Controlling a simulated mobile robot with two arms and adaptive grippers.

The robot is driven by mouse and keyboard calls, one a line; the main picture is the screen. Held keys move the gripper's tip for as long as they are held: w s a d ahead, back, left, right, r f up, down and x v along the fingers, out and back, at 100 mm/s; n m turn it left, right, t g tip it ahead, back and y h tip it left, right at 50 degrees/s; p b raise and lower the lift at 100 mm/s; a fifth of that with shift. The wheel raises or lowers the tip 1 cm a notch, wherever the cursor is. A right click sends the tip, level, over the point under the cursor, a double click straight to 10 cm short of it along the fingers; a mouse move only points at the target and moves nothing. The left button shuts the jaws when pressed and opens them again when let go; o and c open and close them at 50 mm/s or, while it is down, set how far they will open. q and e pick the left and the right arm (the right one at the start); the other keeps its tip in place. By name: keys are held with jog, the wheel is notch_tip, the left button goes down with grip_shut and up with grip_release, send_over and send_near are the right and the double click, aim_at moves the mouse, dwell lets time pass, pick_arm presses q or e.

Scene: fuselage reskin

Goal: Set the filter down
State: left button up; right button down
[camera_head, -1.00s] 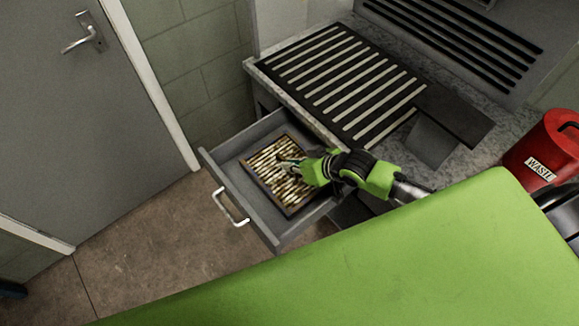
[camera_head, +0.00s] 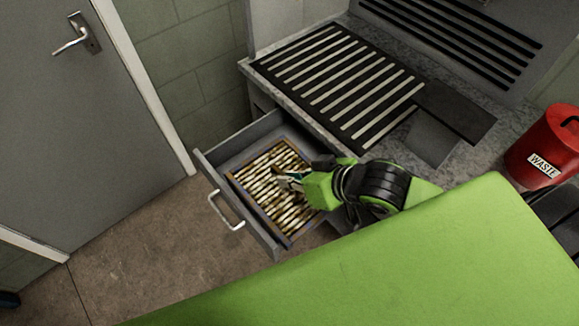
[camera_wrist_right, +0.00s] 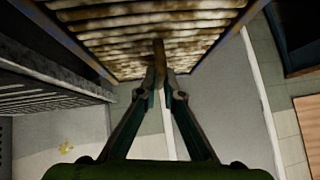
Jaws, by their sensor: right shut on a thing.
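The filter (camera_head: 268,203) is a rectangular frame with dirty, brown-stained pleats. It appears over the open grey drawer (camera_head: 213,176) in the head view. My right gripper (camera_head: 285,177) is shut on the filter and comes in from the right across its upper part. In the right wrist view, the pleats of the filter (camera_wrist_right: 110,38) fill the top, and the fingertips (camera_wrist_right: 162,82) meet on a brown strip at its middle. The gripper and wrist hide the filter's right side. Whether it touches the drawer bottom I cannot tell. My left gripper is not in view.
The drawer with its silver handle (camera_head: 226,212) stands out from a bench with a slotted top (camera_head: 340,85). A dark raised plate (camera_head: 452,110) is on the bench. A red waste can (camera_head: 546,148) stands at the right. A large green surface (camera_head: 400,265) fills the foreground. Floor (camera_head: 140,235) is clear at left.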

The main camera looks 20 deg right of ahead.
jog(key=shift+s+a+r+p, duration=0.2)
jog(key=shift+s+r+p, duration=0.15)
jog(key=shift+s, duration=0.2)
jog(key=shift+s+a+r+p, duration=0.2)
jog(key=shift+s+r, duration=0.2)
jog(key=shift+s, duration=0.1)
jog(key=shift+s+a+r+p, duration=0.15)
jog(key=shift+s+a+p, duration=0.05)
jog(key=shift+s+p, duration=0.25)
jog(key=shift+d, duration=0.1)
